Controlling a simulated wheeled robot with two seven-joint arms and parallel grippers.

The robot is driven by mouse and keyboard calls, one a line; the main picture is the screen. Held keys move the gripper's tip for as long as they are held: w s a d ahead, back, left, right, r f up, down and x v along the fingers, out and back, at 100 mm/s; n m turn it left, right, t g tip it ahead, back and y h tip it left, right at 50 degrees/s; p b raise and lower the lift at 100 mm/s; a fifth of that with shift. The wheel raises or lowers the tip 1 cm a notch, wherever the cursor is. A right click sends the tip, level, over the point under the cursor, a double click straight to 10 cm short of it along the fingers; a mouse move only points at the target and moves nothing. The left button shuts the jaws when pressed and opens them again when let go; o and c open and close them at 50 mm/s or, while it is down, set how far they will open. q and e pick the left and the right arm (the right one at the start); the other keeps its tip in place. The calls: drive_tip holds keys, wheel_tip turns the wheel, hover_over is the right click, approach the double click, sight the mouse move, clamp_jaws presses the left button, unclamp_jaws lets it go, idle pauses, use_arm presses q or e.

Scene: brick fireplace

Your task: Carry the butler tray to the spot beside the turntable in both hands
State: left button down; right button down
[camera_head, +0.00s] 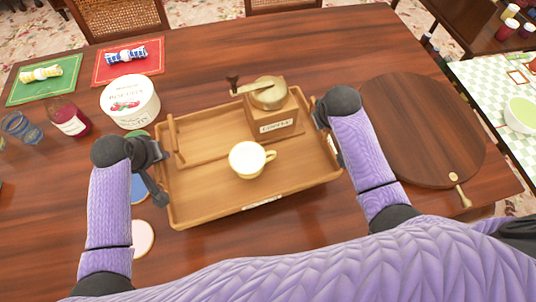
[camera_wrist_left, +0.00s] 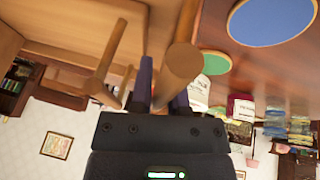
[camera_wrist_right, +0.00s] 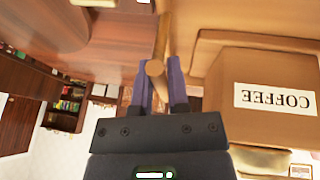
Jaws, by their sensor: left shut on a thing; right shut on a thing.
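The wooden butler tray (camera_head: 215,205) is in the middle of the head view, over the table. A coffee grinder (camera_head: 275,122) labelled COFFEE stands at its back right, and a cream cup (camera_head: 247,160) stands upright near its middle. My left gripper (camera_wrist_left: 165,85) is shut on the tray's left handle bar (camera_wrist_left: 182,62). My right gripper (camera_wrist_right: 157,75) is shut on the right handle bar (camera_wrist_right: 155,67). The turntable (camera_head: 420,130), a round dark wooden board, lies to the right of the tray, beyond my right arm. I cannot tell whether the tray's underside touches the table.
A biscuit tub (camera_head: 130,102), a red jar (camera_head: 70,117) and a blue glass (camera_head: 22,127) stand left of the tray. Blue (camera_head: 138,188) and pale (camera_head: 143,238) discs lie near my left arm. Red (camera_head: 105,68) and green (camera_head: 30,88) mats lie behind. The table's back middle is clear.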

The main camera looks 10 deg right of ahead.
sight(167, 169)
idle(0.3)
use_arm(q)
drive_tip(key=shift+f, duration=0.1)
use_arm(e)
drive_tip(key=shift+f, duration=0.1)
